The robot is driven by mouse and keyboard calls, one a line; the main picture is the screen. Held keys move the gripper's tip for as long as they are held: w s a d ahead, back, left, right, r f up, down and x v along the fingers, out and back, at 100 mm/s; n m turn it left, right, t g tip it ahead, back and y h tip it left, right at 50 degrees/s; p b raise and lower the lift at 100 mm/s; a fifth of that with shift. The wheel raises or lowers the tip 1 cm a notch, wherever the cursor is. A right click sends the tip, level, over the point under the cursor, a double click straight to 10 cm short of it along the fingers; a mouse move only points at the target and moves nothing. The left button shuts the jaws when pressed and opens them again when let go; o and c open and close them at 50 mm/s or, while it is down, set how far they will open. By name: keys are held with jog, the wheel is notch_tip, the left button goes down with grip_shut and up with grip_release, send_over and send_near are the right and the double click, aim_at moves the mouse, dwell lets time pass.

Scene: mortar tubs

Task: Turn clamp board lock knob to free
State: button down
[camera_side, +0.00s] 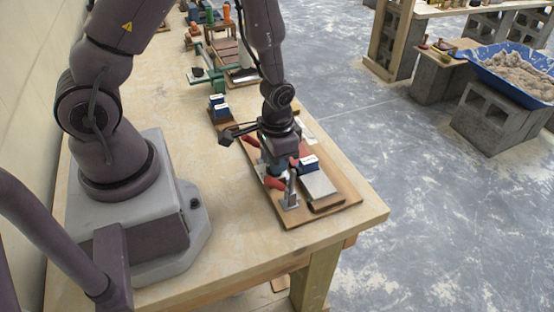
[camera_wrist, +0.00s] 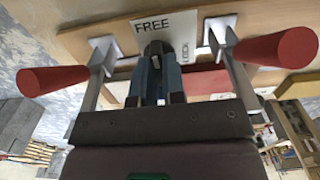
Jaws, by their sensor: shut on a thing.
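In the wrist view my gripper (camera_wrist: 157,80) has its two blue-grey fingers shut on the dark lock knob (camera_wrist: 157,48). The knob's pointer direction is hidden by the fingers. A white label plate (camera_wrist: 178,24) behind the knob reads FREE at upper left. Smaller lettering at its right edge is partly hidden, perhaps LOCK. In the side view my gripper (camera_side: 277,168) is low over the wooden clamp board (camera_side: 290,218); the knob is hidden there. Red clamp handles stand either side of my gripper, one left (camera_wrist: 52,80) and one right (camera_wrist: 277,48) in the wrist view.
A blue block (camera_side: 308,163) and a grey plate (camera_side: 318,185) are on the board close to my gripper. More blue blocks (camera_side: 218,105) lie behind it. A green-framed fixture (camera_side: 205,80) stands farther back. The table's front right corner (camera_side: 370,212) is bare.

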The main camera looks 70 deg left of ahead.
jog(key=c, duration=1.2)
grip_release()
jog(key=shift+r, duration=0.1)
notch_tip(320, 180, up, 13)
jog(key=s+d+r+t, duration=0.1)
jog(key=s+r, duration=0.3)
jog(key=r, duration=0.4)
jog(key=s+r+t, duration=0.4)
jog(key=r, duration=0.5)
jog(key=shift+s+d+t, duration=0.3)
jog(key=shift+s+d, duration=0.1)
